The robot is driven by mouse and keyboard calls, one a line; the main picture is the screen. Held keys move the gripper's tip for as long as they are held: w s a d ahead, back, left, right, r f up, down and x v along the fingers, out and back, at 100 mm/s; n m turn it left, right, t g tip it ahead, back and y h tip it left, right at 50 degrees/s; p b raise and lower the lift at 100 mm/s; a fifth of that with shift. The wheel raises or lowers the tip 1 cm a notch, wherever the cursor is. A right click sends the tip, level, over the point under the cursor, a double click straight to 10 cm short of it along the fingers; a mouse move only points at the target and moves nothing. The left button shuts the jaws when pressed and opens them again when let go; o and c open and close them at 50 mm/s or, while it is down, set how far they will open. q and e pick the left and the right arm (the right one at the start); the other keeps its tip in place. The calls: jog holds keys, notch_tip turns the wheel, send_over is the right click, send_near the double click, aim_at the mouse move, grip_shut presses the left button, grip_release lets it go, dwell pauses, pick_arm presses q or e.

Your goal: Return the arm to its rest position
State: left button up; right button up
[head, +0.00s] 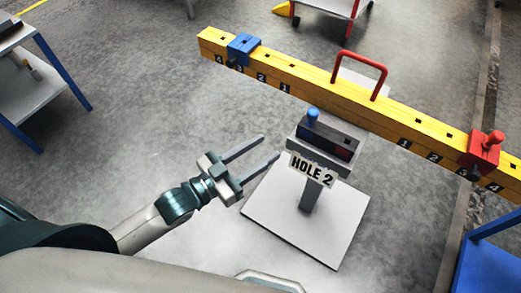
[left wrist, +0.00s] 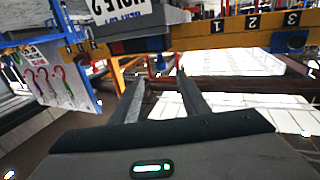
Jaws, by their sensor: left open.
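My left gripper (head: 253,160) is open and empty. In the head view it hangs over the floor, left of the stand and apart from it. In the left wrist view its two fingers (left wrist: 158,92) spread apart with nothing between them. The beam also shows in the left wrist view (left wrist: 215,36). My right gripper is not in view.
A stand with a white base plate (head: 262,208) bears a "HOLE 2" sign (head: 312,170) and a dark box with a blue peg (head: 313,115). A red handle (head: 362,60) rises above the beam. A blue-legged table (head: 45,95) stands at the left. Floor between is clear.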

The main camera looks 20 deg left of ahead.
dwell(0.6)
pick_arm(q)
jog(key=s+a+f+n+g+y, duration=0.15)
jog(key=a+f+y, duration=0.35)
jog(key=f, duration=1.3)
jog(key=a+f+n+g+y, duration=0.25)
jog(key=a+f, duration=0.35)
jog(key=f, duration=1.1)
jog(key=s+a+f+g+y, duration=0.2)
jog(key=s+a+f+g, duration=0.1)
jog(key=s+f, duration=1.15)
jog(key=s+d+f+g, duration=0.1)
jog(key=s+f+g, duration=0.1)
jog(key=s+f, duration=0.3)
jog(key=s+f+n+g, duration=0.1)
jog(key=s+f+g, duration=0.1)
jog(key=s+f, duration=0.4)
jog(key=s+y, duration=0.1)
jog(key=s, duration=0.4)
jog(key=shift+s+d+f, duration=0.15)
jog(key=shift+d, duration=0.25)
